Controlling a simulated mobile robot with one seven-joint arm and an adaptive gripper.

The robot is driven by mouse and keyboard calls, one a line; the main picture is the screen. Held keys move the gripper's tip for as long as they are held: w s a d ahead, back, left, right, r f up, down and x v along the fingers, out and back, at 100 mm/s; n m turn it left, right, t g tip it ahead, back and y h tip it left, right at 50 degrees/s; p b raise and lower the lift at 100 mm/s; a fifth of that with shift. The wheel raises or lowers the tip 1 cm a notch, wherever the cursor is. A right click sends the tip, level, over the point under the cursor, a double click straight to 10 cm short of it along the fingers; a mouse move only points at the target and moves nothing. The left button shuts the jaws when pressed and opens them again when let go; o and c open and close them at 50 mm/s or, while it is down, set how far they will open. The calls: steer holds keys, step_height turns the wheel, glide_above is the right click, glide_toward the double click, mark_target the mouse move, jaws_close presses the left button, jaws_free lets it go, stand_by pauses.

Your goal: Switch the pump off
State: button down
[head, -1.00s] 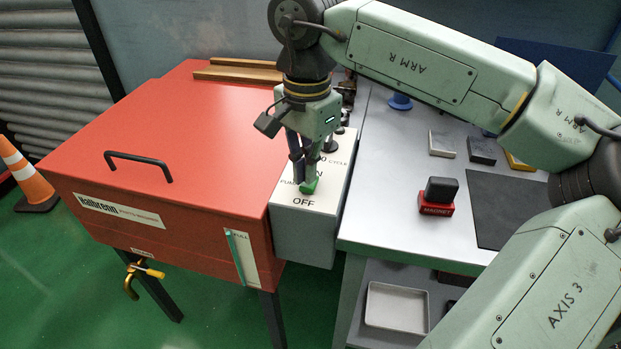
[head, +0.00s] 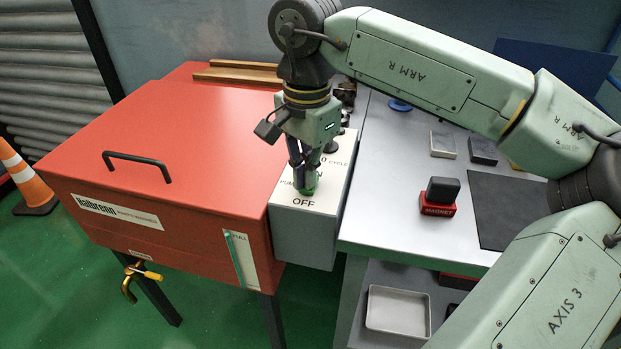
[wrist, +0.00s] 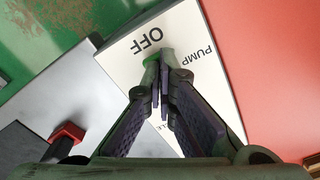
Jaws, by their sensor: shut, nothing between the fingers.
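The pump switch (head: 309,190) is a green rocker on the pale top plate of a grey control box (head: 304,232), just behind the word OFF. It also shows as a green edge in the wrist view (wrist: 151,60), mostly hidden by the fingertips. My gripper (head: 304,186) points down at the switch with its fingers shut and nothing between them. In the wrist view the fingertips (wrist: 162,62) are at the switch, beside the OFF lettering. I cannot tell whether they press on it or which way the rocker is tipped.
The red parts washer (head: 180,140) with a black lid handle (head: 137,160) stands left of the box. A grey bench (head: 385,200) to the right bears a red-and-black magnet block (head: 438,197), a dark mat (head: 500,212) and several small blocks. A black knob (head: 331,146) stands behind the switch.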

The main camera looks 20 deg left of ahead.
steer(key=shift+r+p, duration=2.65)
steer(key=shift+r, duration=0.85)
